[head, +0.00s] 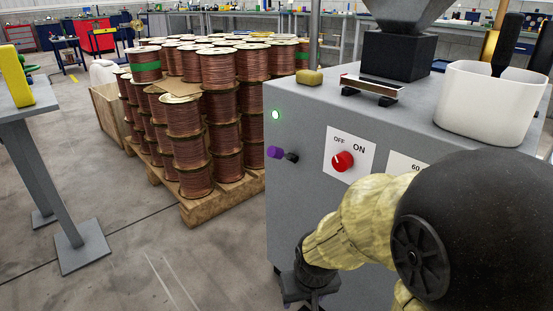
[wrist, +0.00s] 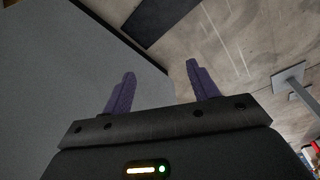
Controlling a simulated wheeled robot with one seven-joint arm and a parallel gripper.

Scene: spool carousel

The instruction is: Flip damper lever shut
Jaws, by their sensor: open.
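The grey machine (head: 300,215) stands at the right in the head view. A short lever-like part with a purple knob (head: 274,152) and a black end (head: 291,156) sticks out at its front left edge; I cannot tell for certain that it is the damper lever. My gripper (wrist: 160,82) is open and empty in the wrist view, its two purple fingers apart. A plain grey surface (wrist: 60,75), seemingly the machine, lies beyond the left finger. In the head view my gripper is low, below the knob and near the machine's front, its fingers mostly cut off or hidden.
A red knob (head: 343,161) sits on an OFF/ON plate. Copper spools (head: 184,116) stand on a pallet (head: 206,207) behind.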

